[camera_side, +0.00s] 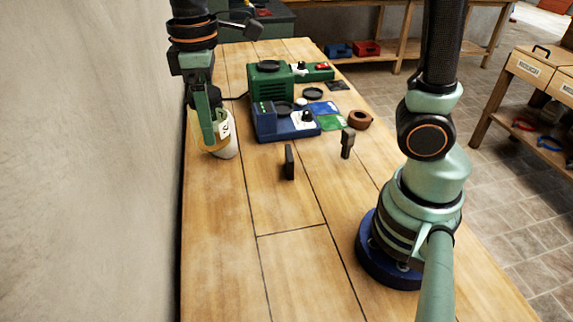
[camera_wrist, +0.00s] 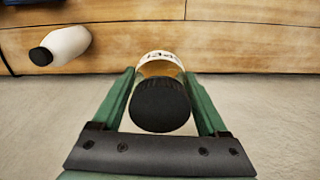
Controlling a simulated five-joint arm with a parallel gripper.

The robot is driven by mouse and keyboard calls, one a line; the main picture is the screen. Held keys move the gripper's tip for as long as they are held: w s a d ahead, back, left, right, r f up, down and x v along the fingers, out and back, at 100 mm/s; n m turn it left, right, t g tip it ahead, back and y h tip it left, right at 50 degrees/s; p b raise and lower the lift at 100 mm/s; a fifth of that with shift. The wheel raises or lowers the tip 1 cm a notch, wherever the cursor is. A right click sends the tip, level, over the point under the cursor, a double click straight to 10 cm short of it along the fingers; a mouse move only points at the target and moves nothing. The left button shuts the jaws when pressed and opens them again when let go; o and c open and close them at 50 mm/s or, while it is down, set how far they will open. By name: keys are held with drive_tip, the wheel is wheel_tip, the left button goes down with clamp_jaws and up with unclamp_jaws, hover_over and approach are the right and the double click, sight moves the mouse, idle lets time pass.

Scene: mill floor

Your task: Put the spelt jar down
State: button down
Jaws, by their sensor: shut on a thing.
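The spelt jar is between the fingers of my gripper (camera_side: 209,118), which is shut on it. In the wrist view the jar's round black lid (camera_wrist: 160,104) faces the camera between the green fingers of my gripper (camera_wrist: 161,92). A white label with partly readable letters and a tan band show beyond the lid. In the side view the jar (camera_side: 224,128) is partly hidden by a finger, near the table's wall-side edge. I cannot tell whether its base touches the table.
A blue device (camera_side: 285,127), a green machine (camera_side: 270,85) and a dark upright block (camera_side: 289,162) are to the right. The wall is close on the left. The near tabletop is clear.

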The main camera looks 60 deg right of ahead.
drive_tip(key=shift+w+d+m, duration=0.3)
drive_tip(key=shift+d, duration=0.2)
drive_tip(key=shift+d+f, duration=0.15)
drive_tip(key=shift+f, duration=0.25)
wheel_tip(320, 180, down, 19)
drive_tip(key=shift+f, duration=0.1)
drive_tip(key=shift+f, duration=0.1)
unclamp_jaws()
